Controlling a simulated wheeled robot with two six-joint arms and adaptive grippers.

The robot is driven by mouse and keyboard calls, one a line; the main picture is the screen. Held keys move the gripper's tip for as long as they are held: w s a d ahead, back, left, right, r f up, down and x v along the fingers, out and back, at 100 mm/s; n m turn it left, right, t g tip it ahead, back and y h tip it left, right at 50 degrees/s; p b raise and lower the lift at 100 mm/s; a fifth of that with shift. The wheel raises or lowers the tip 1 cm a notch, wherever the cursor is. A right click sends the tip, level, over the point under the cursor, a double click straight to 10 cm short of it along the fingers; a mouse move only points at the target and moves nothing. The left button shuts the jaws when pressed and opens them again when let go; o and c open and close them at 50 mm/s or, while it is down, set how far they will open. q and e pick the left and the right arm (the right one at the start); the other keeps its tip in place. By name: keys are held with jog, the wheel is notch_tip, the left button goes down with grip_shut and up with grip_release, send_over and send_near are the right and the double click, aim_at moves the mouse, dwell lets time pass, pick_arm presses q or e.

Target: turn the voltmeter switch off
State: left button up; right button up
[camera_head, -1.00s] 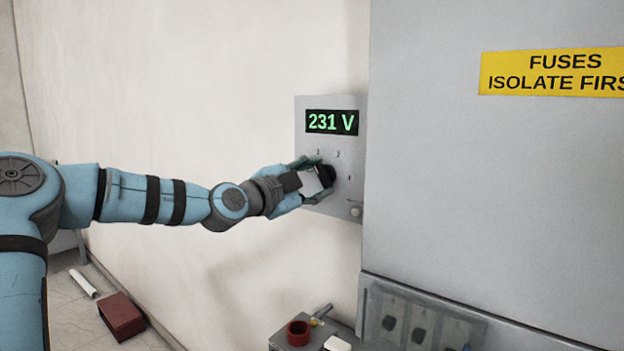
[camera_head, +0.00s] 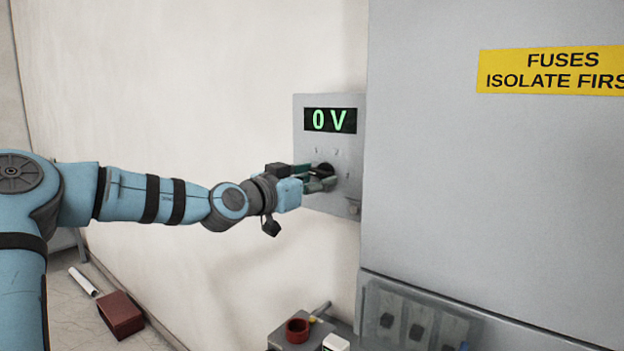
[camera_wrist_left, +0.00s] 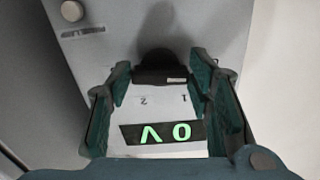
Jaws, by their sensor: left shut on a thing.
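The voltmeter panel (camera_head: 308,145) is a grey plate on the wall beside the cabinet. Its display (camera_head: 331,120) reads 0 V in green, and the display also shows upside down in the left wrist view (camera_wrist_left: 162,133). The black switch knob (camera_head: 325,169) sits below the display, with small position numbers around it. My left gripper (camera_head: 321,177) is shut on the knob, its fingers on either side of it. In the left wrist view the knob (camera_wrist_left: 162,74) is between the fingertips. The fingers hide part of the knob in the head view. My right gripper is in neither view.
A large grey cabinet (camera_head: 470,190) with a yellow fuse sign (camera_head: 553,70) stands close on the right. A reddish box (camera_head: 121,314) and a white tube (camera_head: 83,281) lie on the floor.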

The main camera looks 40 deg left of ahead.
pick_arm(q)
jog(key=shift+r+n, duration=0.15)
jog(key=shift+n, duration=0.45)
jog(key=shift+a+r, duration=0.1)
jog(key=o, duration=1.1)
jog(key=shift+o, duration=0.2)
notch_tip(320, 180, up, 10)
jog(key=shift+f, duration=0.1)
